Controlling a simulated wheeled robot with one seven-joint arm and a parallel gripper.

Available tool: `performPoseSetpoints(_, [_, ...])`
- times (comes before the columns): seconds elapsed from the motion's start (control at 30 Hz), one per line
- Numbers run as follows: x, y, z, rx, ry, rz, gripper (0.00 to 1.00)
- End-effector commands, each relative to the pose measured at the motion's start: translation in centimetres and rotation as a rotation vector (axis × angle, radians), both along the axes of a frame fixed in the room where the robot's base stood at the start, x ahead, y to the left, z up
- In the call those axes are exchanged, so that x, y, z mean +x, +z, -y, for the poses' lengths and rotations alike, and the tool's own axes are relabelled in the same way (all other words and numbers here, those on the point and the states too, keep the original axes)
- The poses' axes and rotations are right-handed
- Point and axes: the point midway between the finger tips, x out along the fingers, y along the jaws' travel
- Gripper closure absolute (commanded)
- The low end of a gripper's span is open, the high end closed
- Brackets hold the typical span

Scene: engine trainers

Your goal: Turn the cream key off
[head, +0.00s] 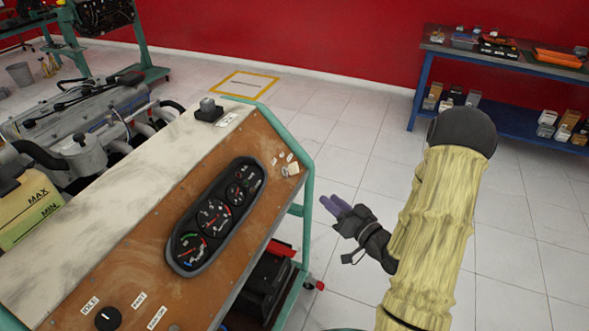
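The cream key (291,169) sits at the upper right end of the brown instrument panel (140,270), beside small white labels. It is small here, and its exact turn position is hard to read. My gripper (335,206), dark with purple fingertips, is to the right of the panel and apart from the key, over the tiled floor in the picture. Its fingers point left. They look close together, and any gap between them is too small to judge. I see nothing held in them.
A black gauge cluster (214,218) and a black knob (108,318) are on the panel. The teal frame (305,195) edges it on the right. An engine (85,125) is at left. A blue shelf table (500,65) stands at back right. Floor between is clear.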

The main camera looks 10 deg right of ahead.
Motion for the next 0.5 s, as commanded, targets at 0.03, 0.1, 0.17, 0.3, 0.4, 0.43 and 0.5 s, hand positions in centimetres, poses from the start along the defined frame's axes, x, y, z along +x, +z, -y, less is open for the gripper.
performPoseSetpoints(0.03, [0.5, 0.1, -0.3, 0.0, 0.002, 0.0, 0.69])
performPoseSetpoints(0.1, [1.3, 0.1, -0.7, 0.0, 0.004, 0.002, 0.69])
performPoseSetpoints(0.17, [2.1, 0.2, -1.2, 0.001, 0.004, 0.002, 0.69])
performPoseSetpoints(0.3, [4.4, 0.2, -2.2, 0.0, 0.004, 0.003, 0.69])
performPoseSetpoints(0.4, [6.0, 0.1, -2.9, -0.001, 0.004, 0.002, 0.69])
performPoseSetpoints(0.43, [6.5, 0.2, -3.1, 0.0, 0.003, 0.002, 0.69])
performPoseSetpoints(0.5, [7.6, 0.2, -3.7, 0.0, 0.003, 0.001, 0.69])
